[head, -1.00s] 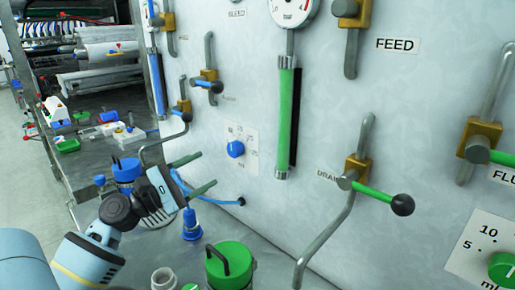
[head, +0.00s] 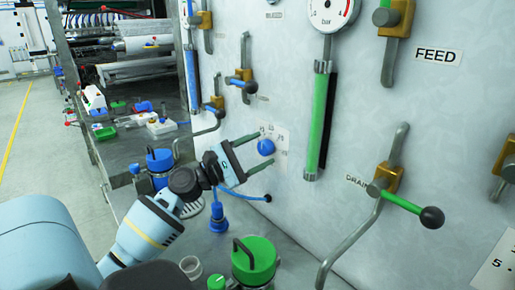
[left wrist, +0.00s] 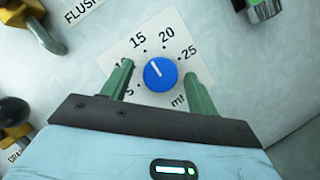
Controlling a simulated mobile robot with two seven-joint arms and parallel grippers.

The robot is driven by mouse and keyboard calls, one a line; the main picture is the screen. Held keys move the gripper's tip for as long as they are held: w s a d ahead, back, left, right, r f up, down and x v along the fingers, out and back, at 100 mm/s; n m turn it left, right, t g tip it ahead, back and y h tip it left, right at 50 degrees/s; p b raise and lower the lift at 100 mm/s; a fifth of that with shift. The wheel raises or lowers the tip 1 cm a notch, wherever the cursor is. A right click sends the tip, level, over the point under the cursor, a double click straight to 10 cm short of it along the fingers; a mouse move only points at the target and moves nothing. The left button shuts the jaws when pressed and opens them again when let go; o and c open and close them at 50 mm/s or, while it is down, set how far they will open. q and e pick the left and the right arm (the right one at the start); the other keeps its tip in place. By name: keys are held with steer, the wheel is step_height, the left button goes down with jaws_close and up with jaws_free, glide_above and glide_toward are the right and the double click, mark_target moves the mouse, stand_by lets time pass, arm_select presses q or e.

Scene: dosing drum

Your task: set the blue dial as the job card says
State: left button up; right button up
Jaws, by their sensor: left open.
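The blue dial (head: 265,147) sits on a white scale plate on the grey panel. In the left wrist view the dial (left wrist: 160,74) shows a white pointer line slanting up-left, roughly toward the 15 mark; the scale has 5 to 25 ml. My left gripper (head: 252,163) is open in front of the panel. In the left wrist view its fingers (left wrist: 158,68) stand on either side of the dial, with gaps, not clearly touching it. I cannot make out a job card. My right gripper is not in view.
A drain valve with a green-and-black lever (head: 405,203) and a green sight tube (head: 318,120) are to the right. A blue lever (head: 240,82) is above the dial. A green-lidded container (head: 254,262) and a blue-topped one (head: 160,160) stand below. A cluttered bench is at left.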

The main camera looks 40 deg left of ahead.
arm_select(q)
steer(key=shift+w+d, duration=0.15)
steer(key=shift+w, duration=0.15)
steer(key=shift+c, duration=0.3)
steer(key=c, duration=0.9)
steer(key=shift+m, duration=0.5)
steer(key=m+g, duration=0.1)
steer(key=m, duration=0.1)
steer(key=m+g+h, duration=0.1)
steer(key=m, duration=0.2)
steer(key=shift+r, duration=0.2)
steer(key=shift+r+m+g+p, duration=0.15)
steer(key=shift+m+g, duration=0.25)
steer(key=shift+m, duration=0.5)
steer(key=shift+f+m+g+p, duration=0.15)
steer(key=shift+m+g, duration=0.25)
steer(key=shift+m, duration=0.5)
